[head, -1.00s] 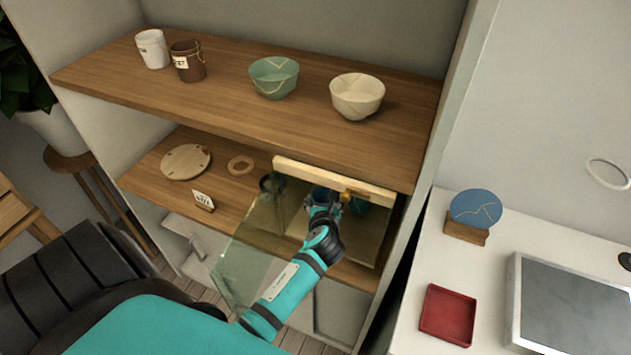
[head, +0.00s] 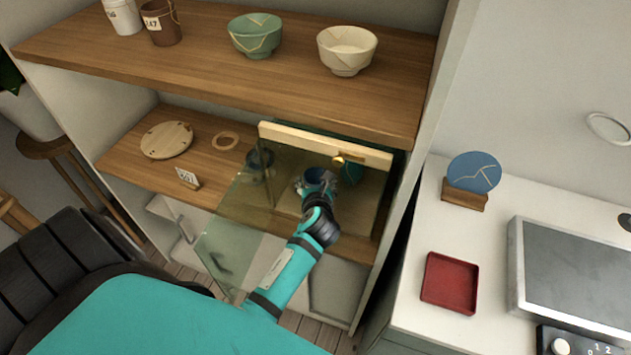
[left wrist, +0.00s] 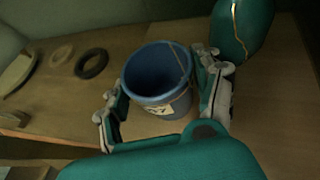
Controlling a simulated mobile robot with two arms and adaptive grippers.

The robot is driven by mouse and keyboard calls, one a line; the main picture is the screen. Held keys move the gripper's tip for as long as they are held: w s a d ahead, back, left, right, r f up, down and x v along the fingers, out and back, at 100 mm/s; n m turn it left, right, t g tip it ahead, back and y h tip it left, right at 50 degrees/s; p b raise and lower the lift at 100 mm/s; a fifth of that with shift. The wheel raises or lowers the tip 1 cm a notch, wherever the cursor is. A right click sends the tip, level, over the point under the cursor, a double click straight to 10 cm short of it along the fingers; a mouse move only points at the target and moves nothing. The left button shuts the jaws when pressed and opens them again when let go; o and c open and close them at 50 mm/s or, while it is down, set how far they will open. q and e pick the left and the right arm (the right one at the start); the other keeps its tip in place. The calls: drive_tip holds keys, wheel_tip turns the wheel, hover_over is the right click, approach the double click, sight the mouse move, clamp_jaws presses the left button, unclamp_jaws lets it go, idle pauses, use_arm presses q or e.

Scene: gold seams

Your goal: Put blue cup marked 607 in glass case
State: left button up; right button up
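The blue cup (left wrist: 158,75) stands about upright between the fingers of my left gripper (left wrist: 160,100) in the left wrist view. Its pale label faces the camera; only its last digits, like "07", are legible. A thin gold seam runs down its right side. One finger is on each side, very close to the wall; whether they press on it is unclear. In the head view, the left gripper (head: 316,190) and the cup's blue rim (head: 317,175) are inside the glass case (head: 325,143) on the lower shelf. The case's glass door (head: 228,240) hangs open. My right gripper is out of view.
A teal piece with a gold seam (left wrist: 243,22) is close beside the right finger. A dark ring (left wrist: 92,63), a wooden ring (head: 226,141), a round board (head: 167,140) and a small sign (head: 187,178) are left of the case. Bowls stand on the upper shelf (head: 205,60).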

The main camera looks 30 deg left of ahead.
use_arm(q)
drive_tip(key=shift+o, duration=0.9)
drive_tip(key=shift+r, duration=0.1)
drive_tip(key=shift+r, duration=0.15)
drive_tip(key=v, duration=1.2)
